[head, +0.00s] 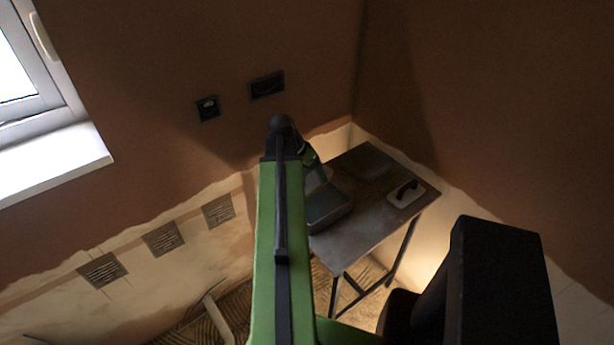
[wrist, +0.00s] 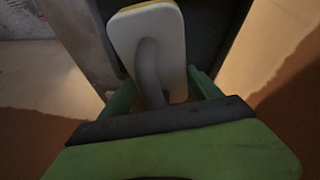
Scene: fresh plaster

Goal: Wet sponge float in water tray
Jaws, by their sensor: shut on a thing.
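My gripper (wrist: 160,95) is shut on the grey handle of the sponge float (wrist: 172,32). The float has a pale white plate with a thin yellow edge at its far end in the wrist view. In the head view my arm hides most of the gripper (head: 311,156), and a pale part of the float (head: 318,178) shows beside it. The grey water tray (head: 330,212) stands on the left part of the table, partly hidden by my arm. I cannot tell whether the float touches the tray or any water.
The dark table (head: 370,222) stands in the room corner. A second float (head: 407,194) with a black handle lies on its right side. Two dark wall boxes (head: 267,85) (head: 207,108) and a window sill (head: 55,165) are on the left wall.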

